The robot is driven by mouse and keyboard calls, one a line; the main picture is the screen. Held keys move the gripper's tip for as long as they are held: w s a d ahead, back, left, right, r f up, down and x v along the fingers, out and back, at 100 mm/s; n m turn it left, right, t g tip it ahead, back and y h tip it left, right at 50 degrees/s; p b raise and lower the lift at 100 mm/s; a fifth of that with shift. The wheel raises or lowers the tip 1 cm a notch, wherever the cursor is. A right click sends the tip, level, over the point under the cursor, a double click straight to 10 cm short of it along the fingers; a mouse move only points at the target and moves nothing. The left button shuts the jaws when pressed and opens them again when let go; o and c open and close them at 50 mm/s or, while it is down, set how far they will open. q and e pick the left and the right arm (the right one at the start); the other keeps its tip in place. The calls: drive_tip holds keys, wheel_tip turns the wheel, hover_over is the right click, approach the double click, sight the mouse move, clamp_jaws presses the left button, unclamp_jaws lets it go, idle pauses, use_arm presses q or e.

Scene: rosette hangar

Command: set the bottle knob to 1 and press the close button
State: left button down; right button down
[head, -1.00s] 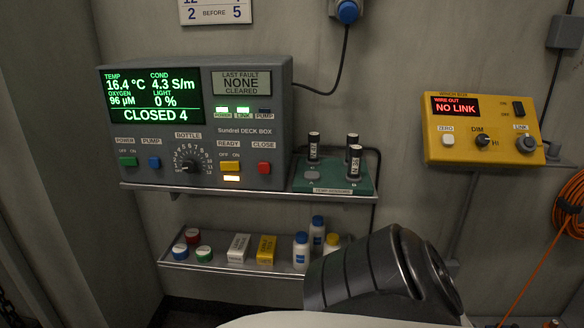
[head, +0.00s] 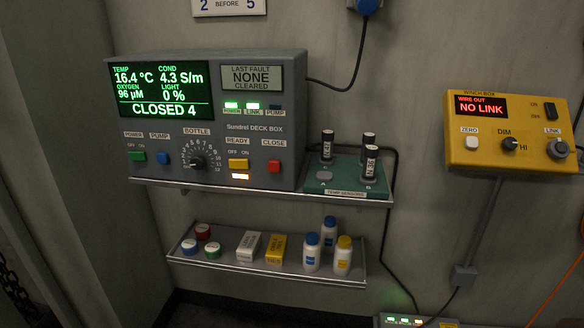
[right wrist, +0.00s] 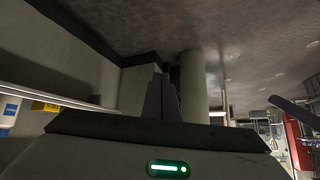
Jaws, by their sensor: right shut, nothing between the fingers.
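The grey Sundrel deck box (head: 215,125) sits on the upper wall shelf in the head view. Its screen (head: 160,90) reads "CLOSED 4". The black bottle knob (head: 197,162) has a numbered dial around it; its pointer is too small to read surely. The red close button (head: 274,166) is at the right of the panel, with the yellow ready switch (head: 239,164) and a lit lamp beside it. My right gripper (right wrist: 163,90) shows in the right wrist view, its dark fingers together and empty, apart from the box. My left gripper is in neither view.
A green tray (head: 345,182) with several dark cylinders stands right of the box. A lower shelf (head: 262,268) holds bottles, cartons and small jars. A yellow winch box (head: 512,135) is on the right wall. A black cable hangs between them.

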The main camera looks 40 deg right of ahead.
sight(274, 167)
drive_tip(key=w+d+r+n+t+h+p, duration=0.1)
drive_tip(key=w+d+r+n+t, duration=0.1)
drive_tip(key=w+d+r+n, duration=0.35)
drive_tip(key=w+d+r+n+t+h+p, duration=0.1)
drive_tip(key=w+d+r+n+t, duration=0.15)
drive_tip(key=w+r+n, duration=0.55)
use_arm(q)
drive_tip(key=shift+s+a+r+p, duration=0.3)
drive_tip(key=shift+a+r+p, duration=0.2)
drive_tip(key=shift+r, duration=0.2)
use_arm(e)
drive_tip(key=w+d+r+n+t, duration=0.1)
drive_tip(key=w+d+r+n, duration=0.1)
drive_tip(key=r, duration=0.6)
drive_tip(key=w+d+r+n+t+h, duration=0.1)
drive_tip(key=w+d+r+n, duration=0.2)
drive_tip(key=r+n, duration=0.3)
drive_tip(key=w+d+r+n+t, duration=0.1)
drive_tip(key=w+d+r+n, duration=0.2)
drive_tip(key=r, duration=0.9)
drive_tip(key=shift+w+n+h, duration=0.4)
drive_tip(key=shift+w+n, duration=0.15)
drive_tip(key=shift+w, duration=0.2)
drive_tip(key=shift+d, duration=0.1)
